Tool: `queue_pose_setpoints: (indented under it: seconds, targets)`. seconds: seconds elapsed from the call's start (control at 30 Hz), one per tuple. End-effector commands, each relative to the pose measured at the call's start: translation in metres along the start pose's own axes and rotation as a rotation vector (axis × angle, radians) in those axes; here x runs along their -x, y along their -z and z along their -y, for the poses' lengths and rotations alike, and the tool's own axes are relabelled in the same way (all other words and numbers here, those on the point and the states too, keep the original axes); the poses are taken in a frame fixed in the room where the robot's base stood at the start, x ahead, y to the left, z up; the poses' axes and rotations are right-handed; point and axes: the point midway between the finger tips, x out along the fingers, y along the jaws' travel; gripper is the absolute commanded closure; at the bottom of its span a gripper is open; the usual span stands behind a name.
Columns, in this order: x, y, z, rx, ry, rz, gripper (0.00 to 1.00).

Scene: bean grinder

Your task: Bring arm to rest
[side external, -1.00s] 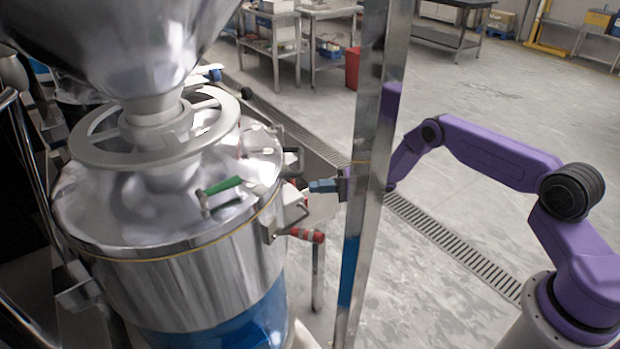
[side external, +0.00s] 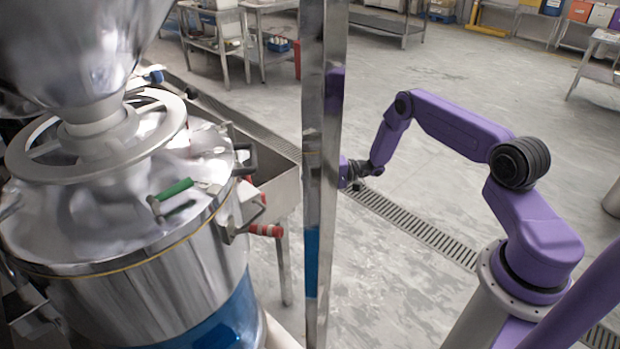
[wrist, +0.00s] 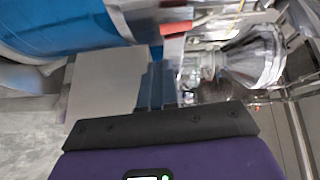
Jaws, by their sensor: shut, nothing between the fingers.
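My gripper shows in the wrist view (wrist: 155,88), its blue-grey fingers together with nothing between them. In the side view my purple arm reaches left to a metal post, and the post hides the fingers. The arm is bent, its wrist low behind the post. The grinder (side external: 130,265), a shiny steel drum with a blue lower band, stands left of the post. Its lid carries a green-handled lever (side external: 174,190), and a red handle (side external: 265,230) sticks out at its side. In the side view, my wrist is apart from the grinder.
The steel post (side external: 313,120) stands upright between the grinder and my arm in the picture. A steel trough (side external: 275,190) lies behind the grinder. A floor drain grate (side external: 425,230) runs past my base. Open grey floor lies behind my arm; tables stand at the back.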

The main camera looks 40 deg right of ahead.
Motion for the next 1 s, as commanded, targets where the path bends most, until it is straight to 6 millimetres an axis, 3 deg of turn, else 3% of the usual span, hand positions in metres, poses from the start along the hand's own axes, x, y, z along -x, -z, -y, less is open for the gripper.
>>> queue_pose_setpoints:
  seconds: [0.17, 0.27, 0.47, 0.7, 1.0]
  targets:
    - [-0.009, -0.012, 0.013, -0.027, -0.023, 0.076, 1.00]
    - [-0.021, -0.035, 0.033, -0.076, -0.076, 0.206, 1.00]
    - [-0.031, -0.105, 0.080, -0.183, -0.292, 0.524, 1.00]
    - [-0.007, -0.179, 0.122, -0.220, -0.634, 0.788, 1.00]
    - [0.049, -0.239, 0.161, -0.112, -1.066, 0.922, 1.00]
